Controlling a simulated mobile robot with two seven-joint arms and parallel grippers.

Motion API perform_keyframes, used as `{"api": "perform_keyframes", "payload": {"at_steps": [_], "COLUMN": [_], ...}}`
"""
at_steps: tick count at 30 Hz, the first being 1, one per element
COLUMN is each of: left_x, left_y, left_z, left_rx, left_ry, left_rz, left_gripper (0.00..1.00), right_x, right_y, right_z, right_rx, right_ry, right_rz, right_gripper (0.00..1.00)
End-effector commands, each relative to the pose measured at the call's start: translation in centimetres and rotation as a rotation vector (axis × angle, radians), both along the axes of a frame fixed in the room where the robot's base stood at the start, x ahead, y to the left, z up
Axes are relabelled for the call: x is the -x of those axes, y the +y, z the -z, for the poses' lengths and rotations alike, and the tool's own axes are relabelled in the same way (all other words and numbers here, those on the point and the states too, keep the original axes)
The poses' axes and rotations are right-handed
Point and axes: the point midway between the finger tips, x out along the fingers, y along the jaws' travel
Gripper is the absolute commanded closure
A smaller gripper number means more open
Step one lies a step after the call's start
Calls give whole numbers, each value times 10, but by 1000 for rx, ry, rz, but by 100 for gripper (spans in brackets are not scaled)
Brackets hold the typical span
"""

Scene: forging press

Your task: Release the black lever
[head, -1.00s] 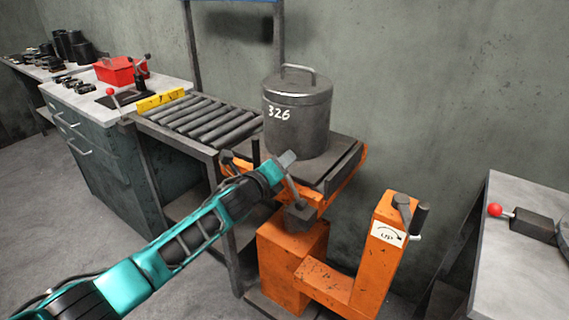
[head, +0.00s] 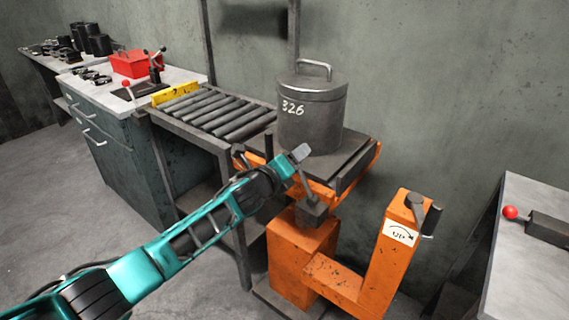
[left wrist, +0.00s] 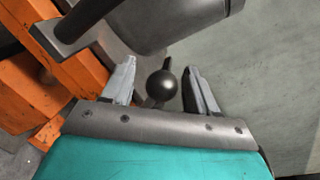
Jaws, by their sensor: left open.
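The black lever's round knob (left wrist: 161,85) shows in the left wrist view between my left gripper's fingers, with clear space on both sides. A short part of its rod stands behind the knob. In the head view my left gripper (head: 297,159) is at the top of the lever's rod (head: 309,187), which rises from a dark block (head: 312,211) on the orange lift (head: 300,250). The knob is hidden there behind my gripper. The left gripper (left wrist: 160,82) is open around the knob and does not visibly touch it. My right gripper is not in view.
A grey lidded drum marked 326 (head: 312,110) stands on the lift's platform, close behind my gripper. A roller table (head: 215,112) adjoins at the left. An orange post with a crank (head: 397,235) stands right of the lift. A grey table (head: 530,200) is at the far right.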

Motion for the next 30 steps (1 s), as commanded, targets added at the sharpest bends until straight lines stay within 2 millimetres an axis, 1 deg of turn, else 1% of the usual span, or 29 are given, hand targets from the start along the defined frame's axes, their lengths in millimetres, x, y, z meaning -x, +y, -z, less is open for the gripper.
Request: {"api": "perform_keyframes", "payload": {"at_steps": [5, 8, 21, 27, 30], "left_x": [12, 24, 86, 104, 108], "left_y": [8, 14, 49, 60, 63], "left_z": [-2, -4, -12, -14, -15], "left_rx": [-1, -1, -3, -1, -2], "left_ry": [1, 1, 0, 0, -1], "left_rz": [0, 2, -1, -2, -3], "left_gripper": [41, 41, 41, 41, 41], "right_x": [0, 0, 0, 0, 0], "right_y": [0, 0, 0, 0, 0], "right_z": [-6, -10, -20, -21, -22], "right_rx": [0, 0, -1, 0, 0], "right_ry": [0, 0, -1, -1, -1], "right_rz": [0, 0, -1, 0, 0], "right_gripper": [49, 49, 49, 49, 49]}}
